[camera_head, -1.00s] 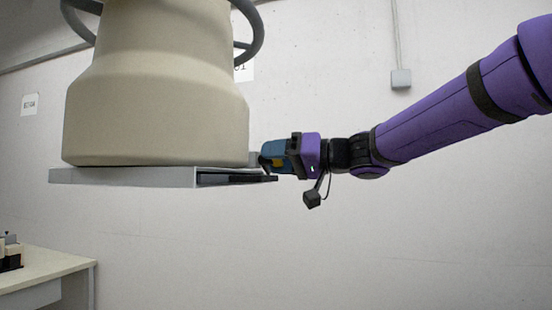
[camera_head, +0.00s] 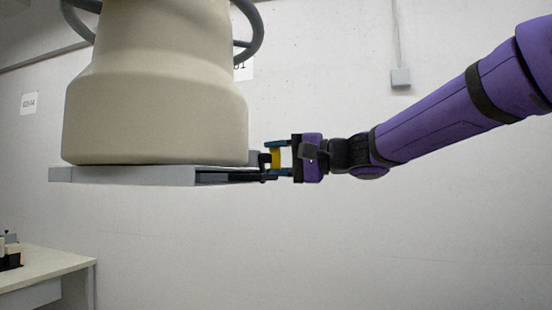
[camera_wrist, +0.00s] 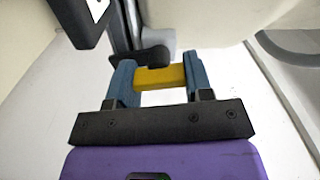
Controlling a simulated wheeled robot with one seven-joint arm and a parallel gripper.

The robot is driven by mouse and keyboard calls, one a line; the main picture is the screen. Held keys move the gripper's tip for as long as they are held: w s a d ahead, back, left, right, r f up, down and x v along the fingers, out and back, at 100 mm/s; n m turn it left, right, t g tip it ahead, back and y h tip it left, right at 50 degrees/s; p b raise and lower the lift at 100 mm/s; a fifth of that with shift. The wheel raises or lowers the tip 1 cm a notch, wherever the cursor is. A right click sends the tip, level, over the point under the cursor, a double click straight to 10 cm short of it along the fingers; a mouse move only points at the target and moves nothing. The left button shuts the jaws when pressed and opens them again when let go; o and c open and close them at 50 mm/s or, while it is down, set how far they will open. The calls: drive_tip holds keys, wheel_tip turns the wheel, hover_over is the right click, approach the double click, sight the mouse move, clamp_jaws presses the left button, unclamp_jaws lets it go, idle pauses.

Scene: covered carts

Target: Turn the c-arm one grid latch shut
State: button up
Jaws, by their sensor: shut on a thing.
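The c-arm's large cream housing (camera_head: 155,110) fills the upper left of the head view, with a flat grey grid plate (camera_head: 130,176) under it. A dark slotted edge (camera_head: 225,177) shows at the plate's right end. The yellow latch (camera_head: 276,158) is beside that end. My gripper (camera_head: 271,158) is shut on the latch, one blue finger above it and one below in the head view. In the wrist view the yellow latch (camera_wrist: 160,77) spans between the two blue fingers of my gripper (camera_wrist: 160,72).
A grey curved handle (camera_head: 252,35) stands out from the housing's upper right. A pale table (camera_head: 50,273) with small items is at the lower left. A wall box with a cable (camera_head: 401,78) hangs behind my arm. The space below the plate and arm is clear.

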drive_tip(key=shift+m, duration=0.8)
drive_tip(key=o, duration=0.9)
drive_tip(key=shift+d, duration=0.1)
drive_tip(key=v, duration=1)
drive_tip(key=shift+s+d, duration=0.1)
drive_tip(key=shift+d, duration=0.2)
